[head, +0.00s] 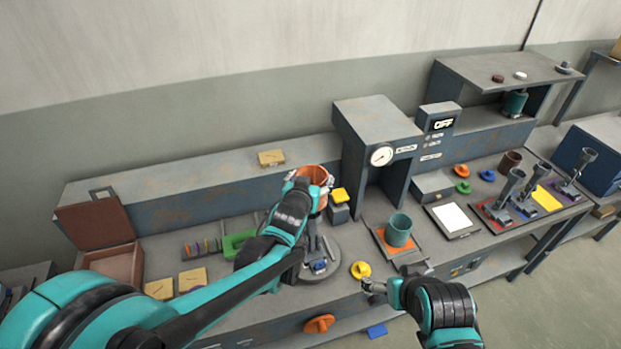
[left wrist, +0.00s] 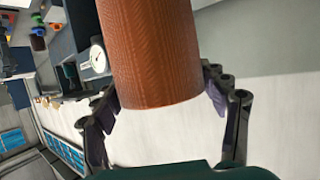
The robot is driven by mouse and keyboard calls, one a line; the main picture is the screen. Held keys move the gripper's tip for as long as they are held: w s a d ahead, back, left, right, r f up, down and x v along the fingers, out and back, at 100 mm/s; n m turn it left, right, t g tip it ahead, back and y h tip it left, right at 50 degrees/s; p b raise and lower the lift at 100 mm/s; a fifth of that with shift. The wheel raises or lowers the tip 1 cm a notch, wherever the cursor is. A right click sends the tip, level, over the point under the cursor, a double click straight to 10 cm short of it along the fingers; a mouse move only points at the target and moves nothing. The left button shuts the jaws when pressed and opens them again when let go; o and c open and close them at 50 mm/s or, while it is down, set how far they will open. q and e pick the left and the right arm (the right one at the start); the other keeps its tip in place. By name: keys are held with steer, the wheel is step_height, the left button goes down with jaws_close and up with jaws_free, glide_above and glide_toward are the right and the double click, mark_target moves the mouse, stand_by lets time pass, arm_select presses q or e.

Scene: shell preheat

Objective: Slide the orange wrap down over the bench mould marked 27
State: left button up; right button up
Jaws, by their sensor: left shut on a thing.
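The orange wrap (head: 312,174) is a hollow, open-topped sleeve. My left gripper (head: 309,190) is shut on it and holds it up above the bench, left of the gauge press. In the left wrist view the wrap (left wrist: 150,50) fills the space between the two fingers. I cannot read a 27 on any mould. A teal cup-like cylinder (head: 399,228) stands upright on an orange square pad, right of the wrap and apart from it. My right gripper (head: 372,287) is low at the bench's front edge, and its jaws are too small to judge.
A round grey plate (head: 325,262) with small parts lies below my left gripper. The press (head: 378,125) with a dial stands behind. A yellow knob (head: 361,269), a white pad (head: 453,217) and a rack of grey tools (head: 512,190) are nearby. An open brown box (head: 100,235) is at left.

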mark_target(310, 238)
arm_select(q)
steer(key=f, duration=0.1)
steer(key=f+b, duration=0.1)
steer(key=shift+w+f+b, duration=0.2)
steer(key=shift+f+b, duration=0.1)
steer(key=shift+f, duration=0.1)
steer(key=shift+s+f+b, duration=0.1)
steer(key=shift+f+b, duration=0.4)
steer(key=shift+f, duration=0.15)
step_height(310, 238, down, 22)
steer(key=b, duration=1.9)
steer(key=shift+r, duration=0.15)
steer(key=o, duration=1.2)
steer(key=shift+o, duration=0.2)
steer(key=v, duration=1.2)
